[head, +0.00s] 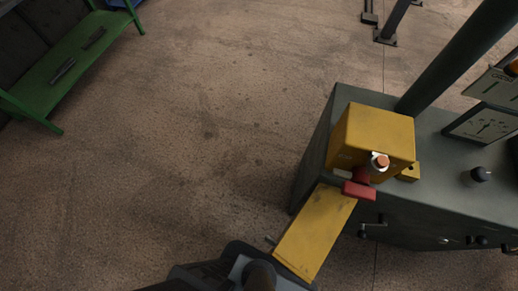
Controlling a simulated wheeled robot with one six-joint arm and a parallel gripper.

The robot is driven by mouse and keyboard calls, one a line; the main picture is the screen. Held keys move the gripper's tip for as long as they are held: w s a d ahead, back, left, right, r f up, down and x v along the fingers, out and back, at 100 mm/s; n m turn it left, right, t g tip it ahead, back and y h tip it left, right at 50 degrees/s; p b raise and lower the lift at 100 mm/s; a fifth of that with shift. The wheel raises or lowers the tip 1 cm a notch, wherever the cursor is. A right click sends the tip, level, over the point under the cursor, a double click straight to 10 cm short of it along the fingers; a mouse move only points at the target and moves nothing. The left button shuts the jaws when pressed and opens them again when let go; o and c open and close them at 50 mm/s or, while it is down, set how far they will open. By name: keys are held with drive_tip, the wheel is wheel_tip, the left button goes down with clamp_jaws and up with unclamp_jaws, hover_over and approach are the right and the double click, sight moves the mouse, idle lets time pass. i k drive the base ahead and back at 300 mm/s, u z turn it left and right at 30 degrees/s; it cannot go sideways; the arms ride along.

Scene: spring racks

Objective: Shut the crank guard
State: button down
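The crank guard seems to be the long flat yellow panel (316,232) in the head view. It sticks out to the lower left from a yellow housing (378,133) on a grey machine cabinet (456,205), swung away from the housing's front. A red block (359,190) and a round metal-and-copper shaft end (380,162) show uncovered at the housing's front. My gripper (259,274) is a dark and grey shape at the bottom edge, close to the panel's lower end. Its fingers cannot be made out, and I cannot tell whether it touches the panel.
A dark post (458,58) rises from the cabinet top. A dial panel (484,124) and a black knob (481,174) are at the right. A small crank handle (372,226) sticks out of the cabinet front. A green bench (68,62) stands upper left. The floor between is clear.

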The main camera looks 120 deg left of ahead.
sight(305, 244)
drive_tip(key=u, duration=0.05)
drive_tip(key=k, duration=0.55)
drive_tip(key=u, duration=2.95)
drive_tip(key=k, duration=1.05)
drive_tip(key=u, duration=1.7)
drive_tip(key=i, duration=0.95)
drive_tip(key=z, duration=1.1)
drive_tip(key=i, duration=0.75)
drive_tip(key=z, duration=0.85)
